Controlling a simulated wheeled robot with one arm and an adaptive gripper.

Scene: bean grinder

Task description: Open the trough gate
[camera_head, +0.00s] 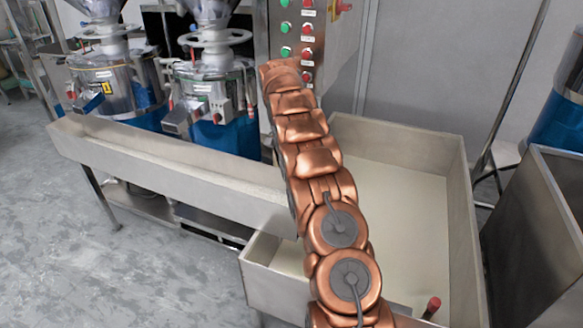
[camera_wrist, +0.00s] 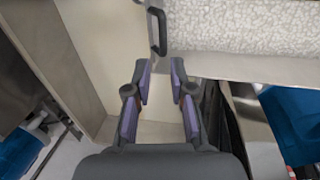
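A long metal trough (camera_head: 160,158) runs from the left toward a wide pale-floored basin (camera_head: 405,200) in the head view. My copper arm crosses in front of where they meet, and I cannot make out the gate there. In the wrist view a dark, narrow loop handle (camera_wrist: 157,32) stands at the top, beside a pale metal wall edge (camera_wrist: 215,65). My gripper (camera_wrist: 160,68) is open, with purple pads apart and nothing between them. The handle lies just beyond the fingertips, roughly in line with the gap. My gripper is hidden in the head view.
Grinders with blue lower parts (camera_head: 235,135) stand behind the trough. A button panel (camera_head: 297,40) is behind my arm. A metal bin (camera_head: 540,230) stands at the right. In the wrist view a pale speckled surface (camera_wrist: 240,25) lies beyond the wall edge. Open floor (camera_head: 110,270) is at left.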

